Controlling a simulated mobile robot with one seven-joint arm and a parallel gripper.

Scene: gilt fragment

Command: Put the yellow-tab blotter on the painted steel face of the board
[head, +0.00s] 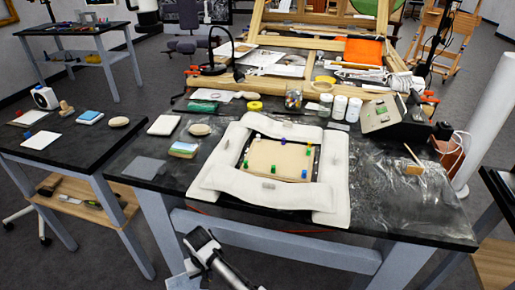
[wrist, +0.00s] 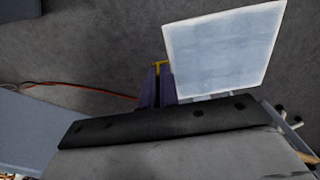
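My gripper (wrist: 157,75) is shut with a small yellow tab (wrist: 160,64) between its purple fingertips. A pale blue, white-edged sheet (wrist: 222,50), apparently the yellow-tab blotter, extends beside the fingers in the wrist view, over the floor. In the head view my gripper is low at the front, below the work table's near edge, and part of a pale sheet (head: 182,281) shows beside it. I cannot tell for certain which surface is the painted steel face; a flat grey plate (head: 145,167) lies at the work table's left front.
A tan panel (head: 276,158) with coloured tabs lies inside white padding (head: 263,191) on the work table. Clear crinkled film (head: 405,204) covers the right side. Jars and tools crowd the back. The left table (head: 75,145) holds a red-tab and a blue-tab sheet.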

